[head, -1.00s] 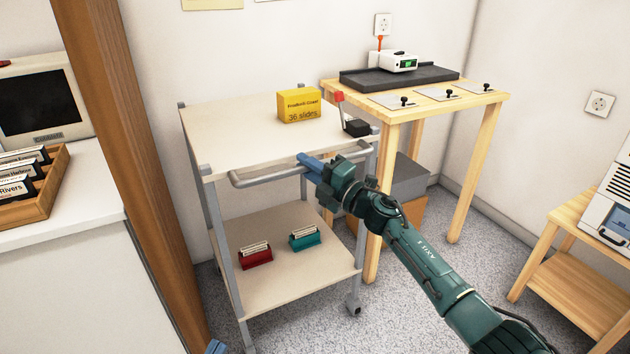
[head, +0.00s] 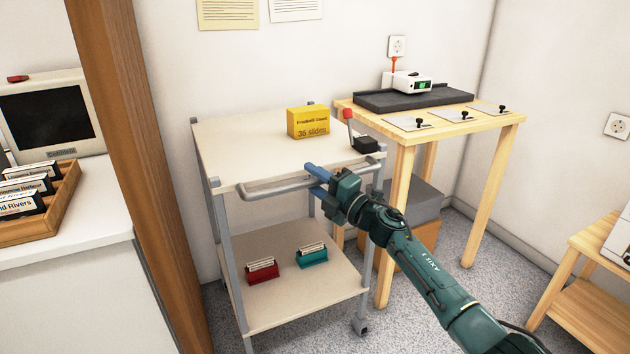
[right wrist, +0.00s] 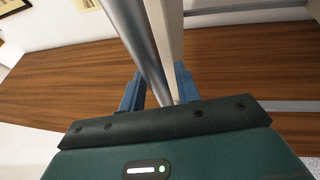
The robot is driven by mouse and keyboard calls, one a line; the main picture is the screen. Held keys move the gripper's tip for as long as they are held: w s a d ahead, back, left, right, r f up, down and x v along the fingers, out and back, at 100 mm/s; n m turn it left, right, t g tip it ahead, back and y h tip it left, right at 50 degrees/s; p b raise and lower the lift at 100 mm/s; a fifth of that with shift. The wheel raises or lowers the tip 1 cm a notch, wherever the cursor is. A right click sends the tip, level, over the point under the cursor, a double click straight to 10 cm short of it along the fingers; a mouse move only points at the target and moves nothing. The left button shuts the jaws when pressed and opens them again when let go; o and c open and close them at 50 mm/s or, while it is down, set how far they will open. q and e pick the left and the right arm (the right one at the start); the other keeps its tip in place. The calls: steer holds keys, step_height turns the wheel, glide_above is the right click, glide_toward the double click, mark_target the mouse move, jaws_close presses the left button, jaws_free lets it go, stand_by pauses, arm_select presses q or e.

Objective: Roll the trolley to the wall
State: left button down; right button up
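The trolley (head: 268,290) has a cream top, a lower shelf and grey posts. It stands upright with its back side close to the white wall (head: 270,60); I cannot tell whether it touches. Its grey handle (head: 262,189) faces me and also shows as a tube in the right wrist view (right wrist: 150,50). My right gripper (head: 319,182) is at the handle's right part. Its blue fingers are open, one on each side of the tube, with a gap showing in the right wrist view (right wrist: 160,92). My left gripper is out of view.
Red (head: 262,271) and teal (head: 312,256) holders sit below. A wooden table (head: 450,128) stands close on the right, a brown post (head: 135,170) on the left.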

steer(key=shift+o, duration=0.4)
steer(key=shift+s+d+f, duration=0.1)
steer(key=shift+s+d, duration=0.3)
arm_select(q)
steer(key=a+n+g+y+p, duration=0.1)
steer(key=p, duration=0.2)
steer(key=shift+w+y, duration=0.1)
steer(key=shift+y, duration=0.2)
arm_select(e)
steer(key=v, duration=1.2)
steer(key=shift+f, duration=0.15)
